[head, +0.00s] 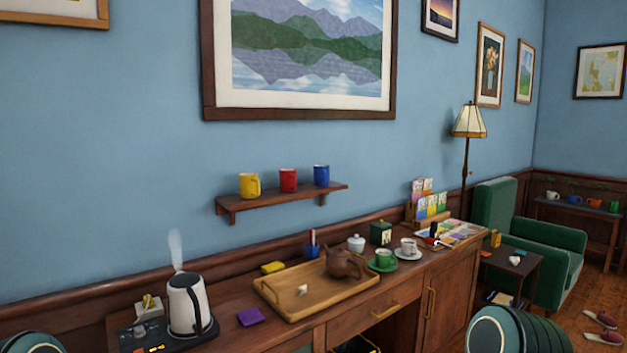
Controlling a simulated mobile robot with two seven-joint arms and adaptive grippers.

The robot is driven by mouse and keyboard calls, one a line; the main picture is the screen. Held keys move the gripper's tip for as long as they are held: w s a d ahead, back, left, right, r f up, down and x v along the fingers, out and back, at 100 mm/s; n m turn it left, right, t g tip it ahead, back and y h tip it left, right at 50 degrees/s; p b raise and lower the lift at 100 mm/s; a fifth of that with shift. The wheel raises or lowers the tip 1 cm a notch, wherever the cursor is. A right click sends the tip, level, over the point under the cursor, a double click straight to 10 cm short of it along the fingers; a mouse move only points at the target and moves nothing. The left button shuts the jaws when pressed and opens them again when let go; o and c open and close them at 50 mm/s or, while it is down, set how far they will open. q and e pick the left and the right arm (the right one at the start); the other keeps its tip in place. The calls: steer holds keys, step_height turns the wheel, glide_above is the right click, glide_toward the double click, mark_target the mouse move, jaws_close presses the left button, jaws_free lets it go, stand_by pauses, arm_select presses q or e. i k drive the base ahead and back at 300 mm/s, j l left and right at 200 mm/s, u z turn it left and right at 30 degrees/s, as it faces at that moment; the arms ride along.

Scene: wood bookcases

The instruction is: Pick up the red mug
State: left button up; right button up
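The red mug (288,180) stands upright on a small wooden wall shelf (282,197). A yellow mug (249,186) stands to its left and a blue mug (321,175) to its right, with small gaps between them. Nothing hides the red mug's front. Neither of my grippers is in view; only rounded teal parts of my arms show at the bottom left and bottom right corners, well below the shelf.
Below the shelf is a wooden sideboard with a kettle (188,304), a tray (318,300) with a brown teapot (345,263), and cups on saucers. A green armchair (525,240) and a lamp (468,125) stand at the right. The wall above the mugs is clear up to a framed picture.

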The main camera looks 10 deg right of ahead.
mark_target(287, 175)
steer(key=i+l+z, duration=0.2)
steer(key=i, duration=0.25)
steer(key=i+l+z, duration=0.15)
steer(key=i, duration=0.25)
